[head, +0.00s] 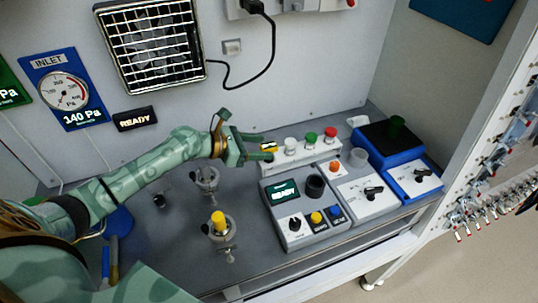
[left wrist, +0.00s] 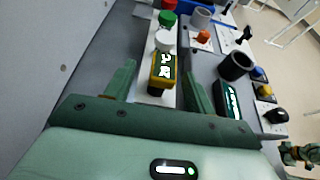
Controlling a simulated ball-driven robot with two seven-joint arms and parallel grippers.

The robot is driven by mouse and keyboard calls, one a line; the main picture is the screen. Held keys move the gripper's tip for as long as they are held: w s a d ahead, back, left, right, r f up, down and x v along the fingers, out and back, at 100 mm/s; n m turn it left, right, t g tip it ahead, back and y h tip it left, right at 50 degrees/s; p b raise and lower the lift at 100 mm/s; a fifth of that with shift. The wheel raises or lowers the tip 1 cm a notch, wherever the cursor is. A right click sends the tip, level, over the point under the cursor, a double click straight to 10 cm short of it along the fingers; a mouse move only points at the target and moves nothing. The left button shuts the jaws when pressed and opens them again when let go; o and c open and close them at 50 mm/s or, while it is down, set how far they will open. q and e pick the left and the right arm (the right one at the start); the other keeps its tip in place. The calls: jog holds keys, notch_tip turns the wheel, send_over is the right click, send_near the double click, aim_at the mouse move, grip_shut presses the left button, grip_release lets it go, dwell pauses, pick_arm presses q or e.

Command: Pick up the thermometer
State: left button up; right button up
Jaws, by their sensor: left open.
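The thermometer looks to be the small yellow and black block with a lit display (left wrist: 162,70). In the head view it (head: 268,147) sits at the left end of the white rack. My left gripper (head: 262,147) is open at that end of the rack. In the left wrist view the thermometer lies ahead between the two green fingers, with gaps on both sides.
Behind the thermometer are white (head: 291,146), green (head: 311,138) and red (head: 331,133) caps on the rack. A control box (head: 293,225) stands in front. A clamp holding a yellow-topped piece (head: 218,218) stands front left. A blue device (head: 400,165) stands right.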

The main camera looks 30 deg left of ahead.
aim_at(275, 148)
pick_arm(q)
jog(key=b+x, duration=0.1)
jog(key=x, duration=0.4)
jog(key=shift+d+f, duration=0.2)
jog(key=shift+d, duration=0.05)
jog(key=shift+c, duration=0.6)
jog(key=c, duration=1)
jog(key=shift+o, duration=0.2)
